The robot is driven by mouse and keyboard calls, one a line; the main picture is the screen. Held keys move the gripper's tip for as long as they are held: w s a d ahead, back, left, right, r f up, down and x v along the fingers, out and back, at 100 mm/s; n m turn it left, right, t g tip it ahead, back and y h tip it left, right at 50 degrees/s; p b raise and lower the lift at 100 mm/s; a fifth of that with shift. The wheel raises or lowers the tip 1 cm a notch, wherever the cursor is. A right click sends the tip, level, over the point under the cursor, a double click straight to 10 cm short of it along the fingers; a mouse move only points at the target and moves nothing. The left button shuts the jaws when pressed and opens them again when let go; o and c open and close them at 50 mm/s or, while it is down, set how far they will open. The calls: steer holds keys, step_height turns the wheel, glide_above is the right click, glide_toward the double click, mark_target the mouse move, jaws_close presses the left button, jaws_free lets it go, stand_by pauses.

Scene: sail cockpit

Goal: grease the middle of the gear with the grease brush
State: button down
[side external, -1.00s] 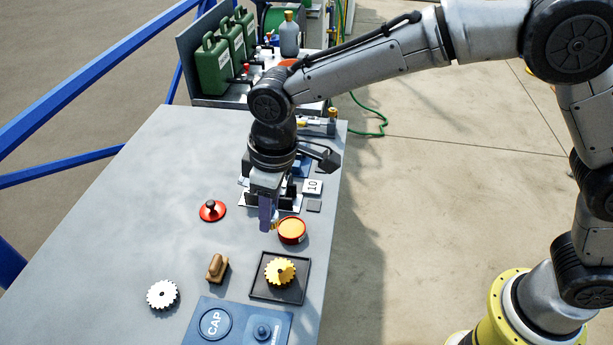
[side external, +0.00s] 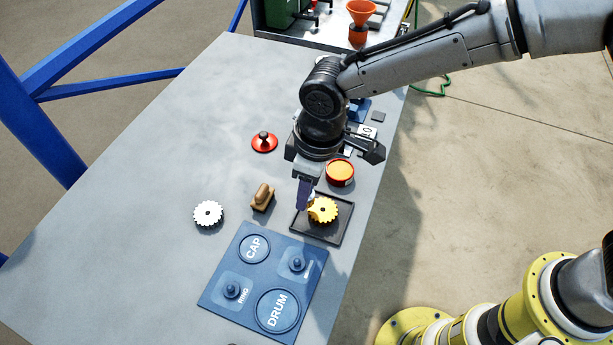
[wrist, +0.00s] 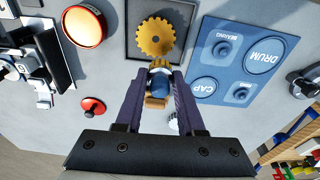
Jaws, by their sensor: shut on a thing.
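My gripper (side external: 304,203) is shut on the grease brush, low over the tray's left side. In the wrist view, the brush (wrist: 160,86) shows a blue body and a tan tip between the purple fingers (wrist: 160,76). The yellow toothed gear (side external: 324,210) lies in a dark square tray (side external: 331,235); it also shows in the wrist view (wrist: 155,38). The brush tip appears at the gear's near edge, off its middle; I cannot tell whether they touch. The red tin with orange grease (side external: 340,172) stands behind the tray and also shows in the wrist view (wrist: 84,25).
A brown wooden-handled block (side external: 262,198) and a white gear (side external: 208,213) lie to the left. A red knobbed lid (side external: 264,141) sits behind them. A blue labelled board (side external: 265,283) lies in front of the tray. The table's left part is clear.

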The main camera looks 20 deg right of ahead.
step_height(320, 180, down, 3)
steer(key=shift+r, duration=0.1)
steer(key=shift+s+d, duration=0.45)
steer(key=shift+d, duration=0.5)
steer(key=shift+s+d, duration=0.4)
steer(key=shift+d, duration=0.5)
steer(key=shift+s+d, duration=0.45)
steer(key=shift+d, duration=0.5)
steer(key=shift+w+a, duration=0.45)
steer(key=shift+a, duration=0.5)
steer(key=shift+w+a, duration=0.5)
steer(key=shift+a, duration=0.5)
steer(key=shift+w+a, duration=0.45)
steer(key=shift+a, duration=0.5)
steer(key=shift+d+r, duration=0.1)
steer(key=shift+r, duration=3.85)
